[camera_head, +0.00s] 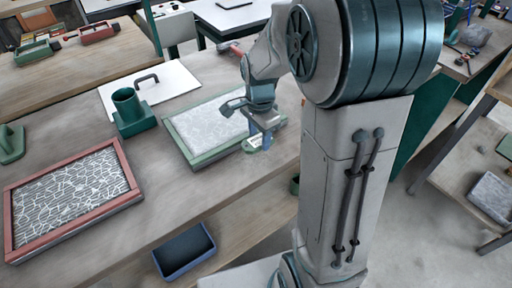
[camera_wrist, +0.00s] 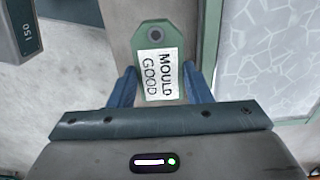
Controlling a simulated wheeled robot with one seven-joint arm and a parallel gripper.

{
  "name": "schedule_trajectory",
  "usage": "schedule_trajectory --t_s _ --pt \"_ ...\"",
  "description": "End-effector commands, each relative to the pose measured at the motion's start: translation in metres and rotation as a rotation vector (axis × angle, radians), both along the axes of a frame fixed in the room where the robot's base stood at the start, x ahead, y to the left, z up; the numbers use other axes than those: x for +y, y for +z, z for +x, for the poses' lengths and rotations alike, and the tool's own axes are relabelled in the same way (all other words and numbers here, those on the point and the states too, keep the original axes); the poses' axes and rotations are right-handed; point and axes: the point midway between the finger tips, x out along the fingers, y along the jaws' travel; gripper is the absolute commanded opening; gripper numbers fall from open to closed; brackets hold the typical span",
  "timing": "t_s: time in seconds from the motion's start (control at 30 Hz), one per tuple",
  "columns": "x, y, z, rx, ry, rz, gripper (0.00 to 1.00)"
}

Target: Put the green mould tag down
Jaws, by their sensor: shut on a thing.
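The green mould tag (camera_wrist: 158,62) shows in the wrist view with a white label reading "MOULD GOOD" and a dark hole at its far end. My gripper (camera_wrist: 158,88) is shut on it, with a blue finger on each side. In the head view my gripper (camera_head: 262,140) is at the front right edge of the green-framed mould (camera_head: 215,158), and the tag (camera_head: 250,146) shows partly behind the fingers. I cannot tell whether the tag touches the table. The green-framed mould also shows at the right of the wrist view (camera_wrist: 208,40).
A red-framed mould (camera_head: 130,172) lies at the left of the table. A green holder (camera_head: 131,120) and a white board with a handle (camera_head: 172,82) are behind. Bare table lies between the two moulds.

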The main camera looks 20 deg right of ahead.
Motion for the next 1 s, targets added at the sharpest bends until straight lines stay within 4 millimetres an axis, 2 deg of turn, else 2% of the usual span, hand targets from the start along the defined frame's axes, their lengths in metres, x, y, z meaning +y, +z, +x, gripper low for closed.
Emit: schedule_trajectory --t_s 0.17,0.43,0.87,0.9,0.93,1.0 --pt "0.009 -0.009 -0.007 0.001 0.000 0.000 0.23" --pt "0.008 -0.044 -0.007 0.002 -0.003 0.000 0.23" --pt "0.008 -0.052 -0.006 -0.001 -0.002 0.000 0.23" --pt "0.008 -0.050 -0.006 -0.001 -0.002 0.000 0.56" --pt "0.008 -0.050 -0.006 -0.001 -0.002 0.000 0.64" --pt "0.008 -0.050 -0.006 -0.001 -0.002 0.000 0.66"
